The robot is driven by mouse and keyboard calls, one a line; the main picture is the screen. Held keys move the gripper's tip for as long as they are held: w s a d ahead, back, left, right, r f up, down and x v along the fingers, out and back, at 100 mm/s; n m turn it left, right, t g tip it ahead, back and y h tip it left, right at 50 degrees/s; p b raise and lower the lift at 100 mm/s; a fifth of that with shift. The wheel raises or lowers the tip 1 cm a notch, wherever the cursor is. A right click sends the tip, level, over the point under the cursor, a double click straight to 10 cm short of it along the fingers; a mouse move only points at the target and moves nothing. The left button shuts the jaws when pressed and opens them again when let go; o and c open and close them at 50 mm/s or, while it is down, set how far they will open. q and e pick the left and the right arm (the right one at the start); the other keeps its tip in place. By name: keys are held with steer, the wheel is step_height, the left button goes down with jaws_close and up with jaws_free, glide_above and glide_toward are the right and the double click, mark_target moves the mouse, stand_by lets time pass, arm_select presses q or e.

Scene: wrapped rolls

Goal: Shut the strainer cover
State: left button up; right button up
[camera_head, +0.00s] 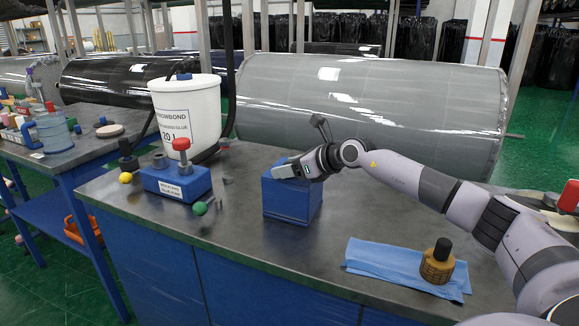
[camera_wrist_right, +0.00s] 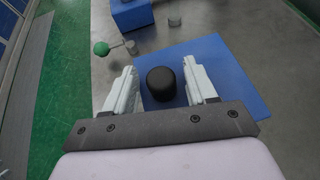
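A blue box (camera_head: 292,200) stands on the dark workbench, likely the strainer; no separately raised cover can be made out. Its blue top (camera_wrist_right: 220,75) fills the middle of the right wrist view, with a round black knob (camera_wrist_right: 161,83) on it. My right gripper (camera_head: 291,168) is over the box top and hides much of it in the head view. In the right wrist view its two pale fingers (camera_wrist_right: 160,68) are apart, one on each side of the knob, with visible gaps. My left gripper is not in view.
Left of the box is a blue block (camera_head: 176,183) with a red knob, and yellow (camera_head: 126,178) and green (camera_head: 200,208) ball-ended handles. A white glue bucket (camera_head: 186,112) stands behind. A brown, black-topped container (camera_head: 437,265) stands on a blue cloth (camera_head: 385,264) at right.

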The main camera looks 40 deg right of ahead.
steer(key=b+v, duration=0.1)
steer(key=v, duration=0.4)
steer(key=shift+s+d+r, duration=0.1)
steer(key=shift+s, duration=0.25)
steer(key=shift+s+d+r, duration=0.1)
steer(key=shift+s+r, duration=0.2)
steer(key=shift+s, duration=0.15)
steer(key=shift+s+r, duration=0.1)
steer(key=shift+s, duration=0.1)
